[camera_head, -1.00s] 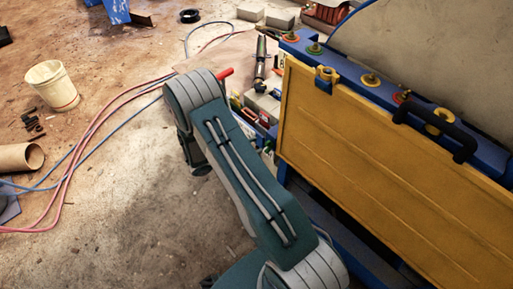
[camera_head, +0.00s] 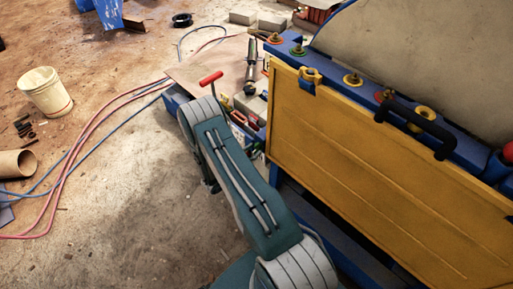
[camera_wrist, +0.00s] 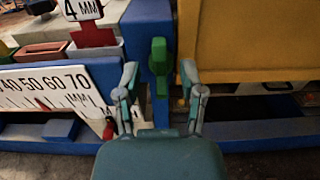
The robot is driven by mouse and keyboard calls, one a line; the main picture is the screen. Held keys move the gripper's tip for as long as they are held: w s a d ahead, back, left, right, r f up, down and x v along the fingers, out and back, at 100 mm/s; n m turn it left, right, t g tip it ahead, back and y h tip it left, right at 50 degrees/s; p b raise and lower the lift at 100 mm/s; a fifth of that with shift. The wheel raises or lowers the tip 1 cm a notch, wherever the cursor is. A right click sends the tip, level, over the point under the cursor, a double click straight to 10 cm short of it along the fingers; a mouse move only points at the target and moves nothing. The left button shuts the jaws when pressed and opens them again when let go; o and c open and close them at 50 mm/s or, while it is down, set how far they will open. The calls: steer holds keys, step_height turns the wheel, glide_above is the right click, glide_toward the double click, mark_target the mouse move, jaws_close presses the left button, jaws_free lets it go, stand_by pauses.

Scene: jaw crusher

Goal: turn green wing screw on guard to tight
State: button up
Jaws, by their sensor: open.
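In the wrist view, a green wing screw (camera_wrist: 158,56) stands upright in front of a blue post, left of the yellow guard (camera_wrist: 255,35). My gripper (camera_wrist: 159,80) is open. Its two fingers stand apart on either side of the screw's line, and I see no clear contact. The gap between the tips and the screw is hard to judge. In the head view, the yellow guard (camera_head: 370,165) hangs along a blue beam, and my arm hides the gripper and the wing screw.
A white scale plate (camera_wrist: 60,85) is left of the fingers, with a red-based sign (camera_wrist: 90,35) behind it. A red-handled tool (camera_head: 211,79) shows beyond my arm. A black handle (camera_head: 420,122) tops the guard.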

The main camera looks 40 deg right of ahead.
steer(key=shift+w+d, duration=0.1)
steer(key=shift+d, duration=0.9)
steer(key=shift+a, duration=0.1)
jaws_close()
